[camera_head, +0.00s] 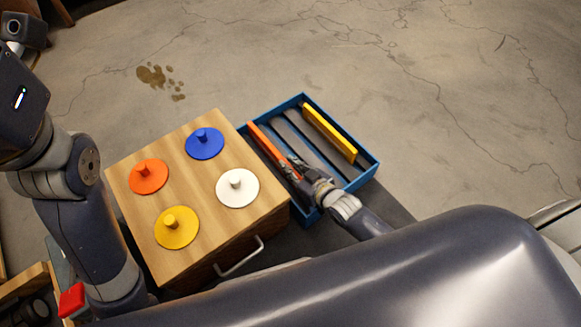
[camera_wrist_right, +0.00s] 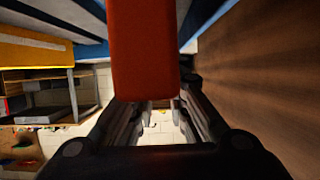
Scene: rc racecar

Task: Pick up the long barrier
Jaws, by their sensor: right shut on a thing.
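A long orange-red barrier (camera_head: 266,142) lies along the left inside of the blue box (camera_head: 367,174). My right gripper (camera_head: 293,168) is over the box's near left part, shut on the barrier's near portion. In the right wrist view the red barrier (camera_wrist_right: 145,50) stretches away from between the fingers of my right gripper (camera_wrist_right: 160,108). I cannot tell whether the barrier still touches the box floor. A yellow barrier (camera_head: 330,134) sits along the right inside of the box. My left arm shows at the left, but its gripper is out of view.
A wooden cabinet (camera_head: 190,255) stands close to the box's left, with orange, blue, white and yellow knobbed discs on top and a metal handle (camera_head: 240,258) in front. Stained concrete floor (camera_head: 240,50) beyond is open.

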